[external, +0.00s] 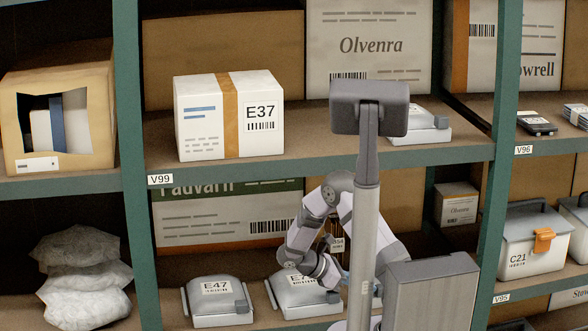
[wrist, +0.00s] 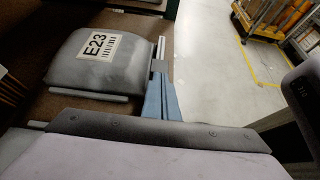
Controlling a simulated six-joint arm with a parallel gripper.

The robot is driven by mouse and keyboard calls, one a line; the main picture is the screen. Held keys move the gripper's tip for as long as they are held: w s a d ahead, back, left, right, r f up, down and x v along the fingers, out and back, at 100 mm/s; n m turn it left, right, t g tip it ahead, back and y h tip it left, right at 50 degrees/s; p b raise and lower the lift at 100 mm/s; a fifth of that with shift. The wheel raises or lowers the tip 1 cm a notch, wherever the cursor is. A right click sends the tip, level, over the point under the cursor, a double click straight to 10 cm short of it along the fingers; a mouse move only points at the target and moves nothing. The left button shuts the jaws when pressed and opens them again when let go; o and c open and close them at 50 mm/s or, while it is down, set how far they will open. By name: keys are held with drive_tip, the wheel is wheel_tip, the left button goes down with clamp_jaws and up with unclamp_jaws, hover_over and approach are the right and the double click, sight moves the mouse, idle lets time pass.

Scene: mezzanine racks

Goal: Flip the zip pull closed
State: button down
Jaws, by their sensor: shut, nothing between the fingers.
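A grey padded case with a white E23 label (wrist: 93,58) lies on the shelf in the wrist view. In the external view a matching case (external: 302,297) sits on the lower shelf, its label partly covered by my arm. A small dark grey tab (wrist: 158,66) at the case's right edge, by a pale strip, looks like the zip pull; my fingers partly hide it, and its exact position is unclear. My gripper (wrist: 160,82) is shut, its blue fingers beside that edge. In the external view my gripper (external: 346,283) is at the case's right side; I cannot tell whether it touches.
Another grey case, E47 (external: 218,301), sits to the left on the same shelf. A teal rack post (external: 495,150) and the upper shelf edge (external: 270,168) bound the bay. In the wrist view, open floor (wrist: 215,85) lies to the right, with a yellow cart (wrist: 262,18) beyond.

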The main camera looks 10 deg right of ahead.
drive_tip(key=d+p, duration=0.2)
drive_tip(key=d, duration=0.9)
drive_tip(key=shift+d, duration=0.3)
drive_tip(key=shift+a+p, duration=0.15)
drive_tip(key=shift+p, duration=0.15)
drive_tip(key=a+p, duration=0.1)
drive_tip(key=a, duration=0.3)
drive_tip(key=shift+a+r, duration=0.1)
drive_tip(key=v, duration=0.9)
drive_tip(key=shift+a+r, duration=0.15)
drive_tip(key=shift+a, duration=0.05)
